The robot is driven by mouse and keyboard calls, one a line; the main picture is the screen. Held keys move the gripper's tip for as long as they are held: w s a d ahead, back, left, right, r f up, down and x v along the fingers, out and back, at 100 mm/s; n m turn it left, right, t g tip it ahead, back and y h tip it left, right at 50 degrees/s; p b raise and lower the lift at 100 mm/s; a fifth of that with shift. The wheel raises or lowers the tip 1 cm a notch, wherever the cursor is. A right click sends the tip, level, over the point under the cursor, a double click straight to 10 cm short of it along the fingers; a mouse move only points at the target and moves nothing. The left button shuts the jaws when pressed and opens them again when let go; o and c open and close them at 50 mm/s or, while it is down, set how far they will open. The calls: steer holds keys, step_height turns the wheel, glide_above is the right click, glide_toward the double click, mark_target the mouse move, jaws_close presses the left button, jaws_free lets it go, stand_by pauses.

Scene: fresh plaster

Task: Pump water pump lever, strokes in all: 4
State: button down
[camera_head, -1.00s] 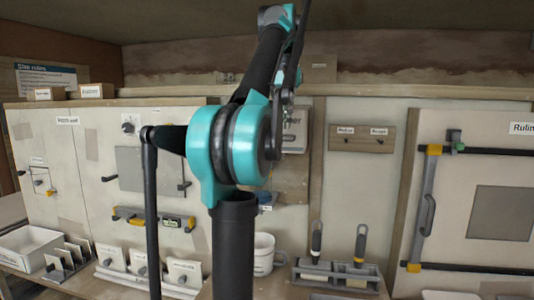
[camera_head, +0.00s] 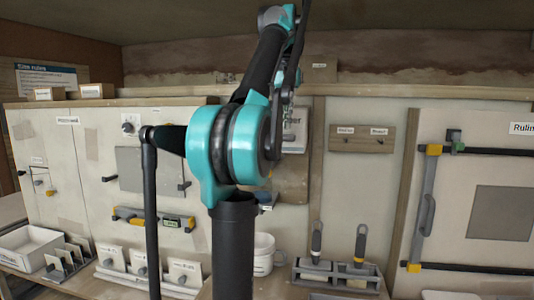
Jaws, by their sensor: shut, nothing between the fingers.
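My teal and black arm fills the middle of the view and covers much of the wall behind it. My gripper (camera_head: 284,110) shows only in part, as dark linkages just right of the large teal joint. Its fingers look closed, with nothing seen between them, and their tips are mostly hidden. I cannot make out the water pump or its lever; they may be behind my arm. Whether my gripper touches anything is hidden too.
A white mug (camera_head: 263,258) stands right of my arm. A grey tool rack (camera_head: 320,274) holds handled tools. A peg board (camera_head: 360,138) hangs above. Left are a white tray (camera_head: 28,246) and a yellow-ended level (camera_head: 150,219). A ruling frame (camera_head: 425,205) is at right.

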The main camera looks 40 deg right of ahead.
mark_target(285, 136)
steer(key=shift+f, duration=0.1)
stand_by(0.3)
steer(key=shift+f, duration=2.15)
steer(key=shift+r, duration=2.25)
steer(key=shift+f, duration=0.1)
stand_by(1.5)
stand_by(0.5)
stand_by(1.7)
